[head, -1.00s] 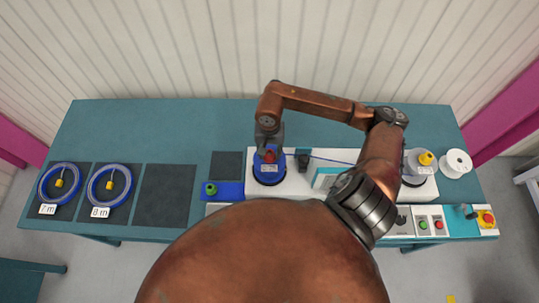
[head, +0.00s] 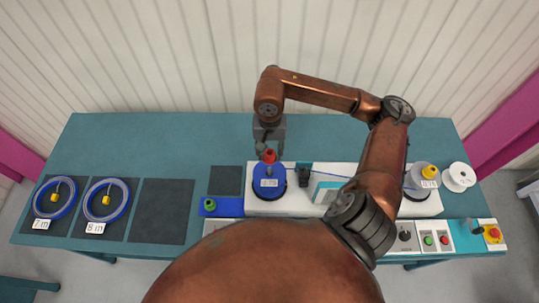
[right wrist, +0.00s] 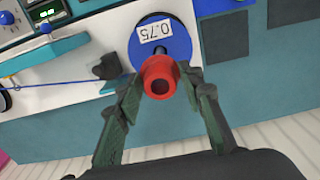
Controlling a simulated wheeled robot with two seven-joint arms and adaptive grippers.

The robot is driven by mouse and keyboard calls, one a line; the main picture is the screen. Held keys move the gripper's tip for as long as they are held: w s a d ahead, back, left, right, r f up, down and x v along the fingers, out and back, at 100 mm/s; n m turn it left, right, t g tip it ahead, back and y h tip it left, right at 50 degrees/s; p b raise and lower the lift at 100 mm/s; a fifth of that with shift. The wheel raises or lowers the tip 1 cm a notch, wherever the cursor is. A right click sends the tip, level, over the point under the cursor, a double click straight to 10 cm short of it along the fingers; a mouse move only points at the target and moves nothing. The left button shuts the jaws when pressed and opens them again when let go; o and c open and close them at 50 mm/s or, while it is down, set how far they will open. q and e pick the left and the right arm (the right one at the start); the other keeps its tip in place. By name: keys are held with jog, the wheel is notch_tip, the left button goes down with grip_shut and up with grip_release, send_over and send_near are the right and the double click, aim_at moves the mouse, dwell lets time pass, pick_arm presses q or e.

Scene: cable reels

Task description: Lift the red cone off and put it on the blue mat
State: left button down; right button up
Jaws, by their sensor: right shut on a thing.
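My right gripper (head: 268,148) is shut on the red cone (head: 269,155), whose sides are between the two fingers in the right wrist view (right wrist: 158,77). The cone appears raised off the blue reel (head: 265,173), over its back edge in the head view. The reel carries a white label reading 0.75 in the right wrist view (right wrist: 178,45). The blue mat (head: 230,207) lies left of the reel. A green cone (head: 210,204) stands on the mat's left part. My left gripper is not in view.
The white machine (head: 325,205) carries the reel, a dark guide (head: 303,172) and a grey reel with a yellow cone (head: 428,172). A blue cable runs along it. Dark squares (head: 160,208) and two cable coils (head: 105,200) lie left. The table back (head: 160,140) is clear.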

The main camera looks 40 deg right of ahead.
jog(key=o, duration=0.5)
jog(key=c, duration=0.5)
jog(key=shift+b, duration=0.5)
jog(key=shift+b, duration=0.45)
